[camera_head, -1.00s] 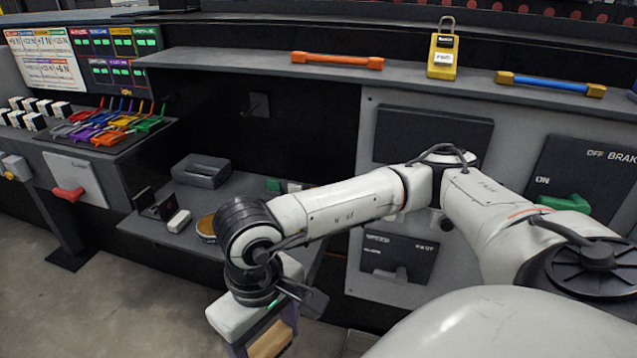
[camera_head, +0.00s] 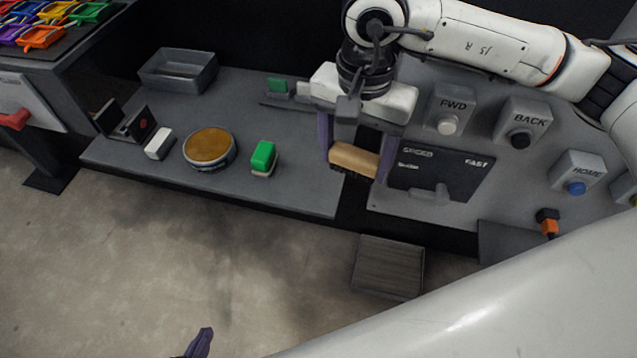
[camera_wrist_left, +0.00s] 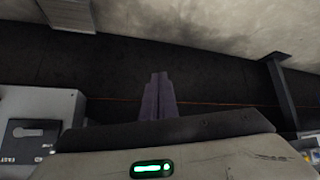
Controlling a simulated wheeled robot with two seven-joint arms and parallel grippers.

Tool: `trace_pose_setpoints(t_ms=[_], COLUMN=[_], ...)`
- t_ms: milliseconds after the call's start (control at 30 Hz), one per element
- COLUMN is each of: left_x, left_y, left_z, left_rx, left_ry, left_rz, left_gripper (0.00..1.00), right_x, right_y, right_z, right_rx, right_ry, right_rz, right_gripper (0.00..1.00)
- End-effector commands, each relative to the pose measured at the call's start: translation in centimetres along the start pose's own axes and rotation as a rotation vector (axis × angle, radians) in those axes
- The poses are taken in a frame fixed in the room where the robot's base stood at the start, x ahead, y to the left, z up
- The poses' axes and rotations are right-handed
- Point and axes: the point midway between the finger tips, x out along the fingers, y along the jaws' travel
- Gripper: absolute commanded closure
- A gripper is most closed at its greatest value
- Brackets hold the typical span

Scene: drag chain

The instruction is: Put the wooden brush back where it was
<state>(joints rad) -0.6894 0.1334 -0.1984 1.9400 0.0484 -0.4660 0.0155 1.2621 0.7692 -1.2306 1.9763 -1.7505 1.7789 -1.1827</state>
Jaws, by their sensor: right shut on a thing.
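The wooden brush (camera_head: 354,160) has a tan wooden body with dark bristles below. My right gripper (camera_head: 352,155) is shut on it, with one purple finger at each end. It holds the brush level at the right end of the grey shelf (camera_head: 300,197); whether the bristles touch anything is hard to tell. Only a purple fingertip of my left gripper (camera_head: 200,343) shows at the bottom of the head view. In the left wrist view the fingers of my left gripper (camera_wrist_left: 157,95) are together and empty.
On the shelf are a grey tray (camera_head: 178,72), a white block (camera_head: 158,143), a round tin (camera_head: 209,149) and a green-topped block (camera_head: 263,157). A button panel (camera_head: 480,100) stands right of the brush. A grey slatted box (camera_head: 388,267) is below. Bare shelf lies around the green-topped block.

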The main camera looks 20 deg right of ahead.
Motion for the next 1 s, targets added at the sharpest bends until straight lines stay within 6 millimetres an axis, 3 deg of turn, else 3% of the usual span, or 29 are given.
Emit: trace_pose_setpoints(t_ms=[33, 300, 500, 700, 1000], left_x=[1.7, 5.1, 6.3, 6.5, 6.8], left_y=[0.0, 0.3, 0.2, 0.2, 0.2], left_z=[1.6, 4.3, 5.0, 5.0, 5.2], left_rx=[0.000, 0.007, 0.014, 0.016, 0.016], left_ry=[0.000, 0.012, 0.023, 0.025, 0.027], left_rz=[0.005, 0.020, 0.023, 0.024, 0.026], left_gripper=[1.00, 1.00, 1.00, 1.00, 1.00], right_x=[1.1, -0.5, -2.1, -2.1, 3.0], right_y=[-1.4, -6.2, -7.9, -8.3, -8.2], right_z=[-0.5, -1.8, -1.6, -1.4, -1.3], right_rx=[0.140, 0.900, 1.244, 1.356, 1.357], right_ry=[0.003, -0.010, -0.021, -0.023, -0.023], right_rz=[-0.007, -0.002, 0.007, 0.016, 0.017], right_gripper=[0.55, 0.55, 0.55, 0.55, 0.55])
